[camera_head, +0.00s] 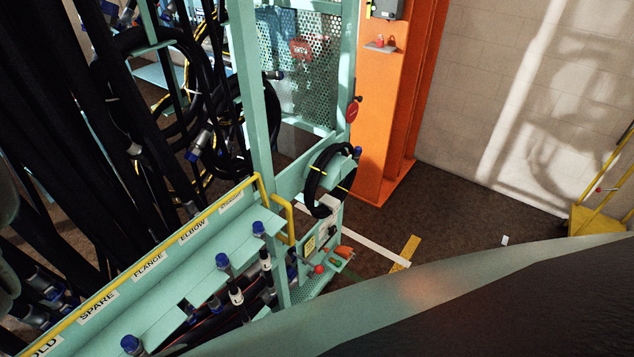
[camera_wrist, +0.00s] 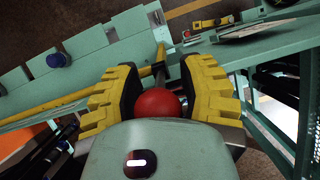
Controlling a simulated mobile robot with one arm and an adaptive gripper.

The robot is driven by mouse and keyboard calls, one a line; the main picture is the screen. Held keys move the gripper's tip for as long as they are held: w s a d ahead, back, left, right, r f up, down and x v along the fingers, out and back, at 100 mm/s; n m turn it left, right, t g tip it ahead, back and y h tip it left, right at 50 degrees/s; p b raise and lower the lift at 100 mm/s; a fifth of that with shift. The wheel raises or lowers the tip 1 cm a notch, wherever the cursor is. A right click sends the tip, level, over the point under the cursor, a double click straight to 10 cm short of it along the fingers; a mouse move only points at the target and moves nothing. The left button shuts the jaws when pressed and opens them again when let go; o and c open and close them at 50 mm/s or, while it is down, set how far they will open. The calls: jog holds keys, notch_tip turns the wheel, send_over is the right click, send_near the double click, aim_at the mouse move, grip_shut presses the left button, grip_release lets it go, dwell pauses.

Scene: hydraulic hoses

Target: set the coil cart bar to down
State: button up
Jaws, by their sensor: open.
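My gripper (camera_wrist: 161,82) is open in the wrist view. Its yellow, dark-padded fingers stand on either side of a red ball knob (camera_wrist: 157,104); I cannot tell whether they touch it. A yellow bar (camera_wrist: 60,104) runs from the left to a short upright piece just beyond the knob. Whether the knob belongs to this bar is hidden. In the head view, a yellow bar (camera_head: 150,258) runs along the labelled teal rail, with a yellow loop at its right end. I cannot tell for certain which part is the coil cart bar. My gripper does not show there.
Black hoses (camera_head: 60,120) hang thickly at the left. A coiled hose (camera_head: 316,182) hangs by an orange column (camera_head: 390,120). A small red knob (camera_head: 318,269) sits near orange handles. Yellow tubing (camera_head: 610,180) stands at the right edge.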

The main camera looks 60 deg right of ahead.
grip_shut()
dwell(0.3)
